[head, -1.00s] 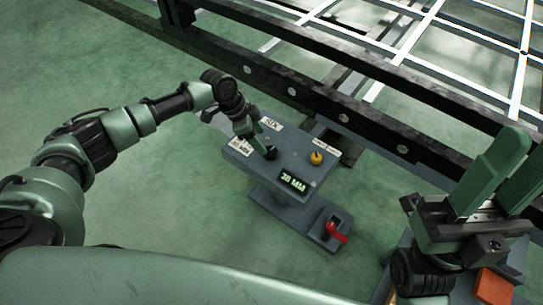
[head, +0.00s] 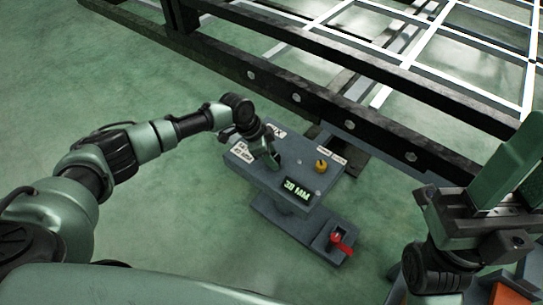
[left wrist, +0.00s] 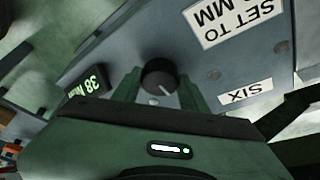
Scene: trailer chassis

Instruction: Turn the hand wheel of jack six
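Jack six is a grey box (head: 290,178) with a green-lit display (head: 297,190). The display reads 38 MM in the left wrist view (left wrist: 86,84). A "SIX" label (left wrist: 245,94) and a "SET TO ... MM" label (left wrist: 233,18) lie on its top. Its hand wheel is a small black knob (left wrist: 158,76) with a white mark. My left gripper (head: 273,160) is over the box top, fingers pointing down. In the left wrist view its open fingers (left wrist: 158,92) stand either side of the wheel; contact cannot be told. My right gripper (head: 518,180) is open and empty at the right.
A yellow knob (head: 321,166) sits on the box, right of the wheel. A red lever (head: 341,242) is on the jack's lower foot. The dark chassis beam (head: 300,88) runs close behind the jack. Green floor (head: 190,235) lies clear at the left.

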